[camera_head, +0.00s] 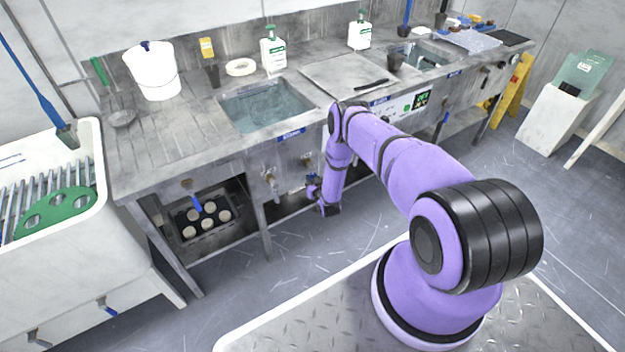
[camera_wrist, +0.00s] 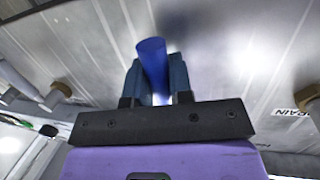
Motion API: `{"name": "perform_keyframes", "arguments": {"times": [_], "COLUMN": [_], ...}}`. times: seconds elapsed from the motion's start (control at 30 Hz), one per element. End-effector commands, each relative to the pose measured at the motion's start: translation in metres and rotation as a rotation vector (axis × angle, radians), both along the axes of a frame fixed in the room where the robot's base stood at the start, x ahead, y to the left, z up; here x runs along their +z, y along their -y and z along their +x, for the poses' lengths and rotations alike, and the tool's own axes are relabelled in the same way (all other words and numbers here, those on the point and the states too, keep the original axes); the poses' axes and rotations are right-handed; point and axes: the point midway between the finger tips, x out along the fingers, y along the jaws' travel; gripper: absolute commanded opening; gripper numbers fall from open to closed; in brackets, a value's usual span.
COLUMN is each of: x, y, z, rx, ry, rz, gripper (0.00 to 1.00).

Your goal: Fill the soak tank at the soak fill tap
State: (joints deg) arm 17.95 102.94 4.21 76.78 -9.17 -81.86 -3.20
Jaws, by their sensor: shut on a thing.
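A sunken basin (camera_head: 265,107) with clear water is set in the steel bench, behind a blue label too small to read. It may be the soak tank. My gripper (camera_head: 312,190) is low at the bench front, right of this basin, partly hidden by my arm. In the wrist view my gripper (camera_wrist: 156,80) is shut on a blue handle (camera_wrist: 152,52), one dark finger on each side. The handle stands before a steel panel. I cannot tell if it is the fill tap's handle, or whether water runs.
A brass valve (camera_head: 271,180) is on the bench front. A label ending in "RAIN" (camera_wrist: 305,96) is right of my gripper in the wrist view. A white bucket (camera_head: 153,72) and a soap bottle (camera_head: 273,52) stand on the bench. Floor is clear before it.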

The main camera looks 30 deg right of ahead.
Motion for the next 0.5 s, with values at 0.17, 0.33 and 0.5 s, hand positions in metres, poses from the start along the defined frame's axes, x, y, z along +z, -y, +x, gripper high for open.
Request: {"name": "perform_keyframes", "arguments": {"times": [0.17,0.33,0.5], "x": [-0.0002,-0.0002,-0.0002], "y": [-0.0009,-0.001,-0.0007], "z": [-0.0001,-0.0002,-0.0001], "rx": [0.001,0.001,0.0], "ry": [0.0,-0.001,-0.001], "rz": [0.003,0.002,0.001], "gripper": [0.0,0.46,0.46]}}
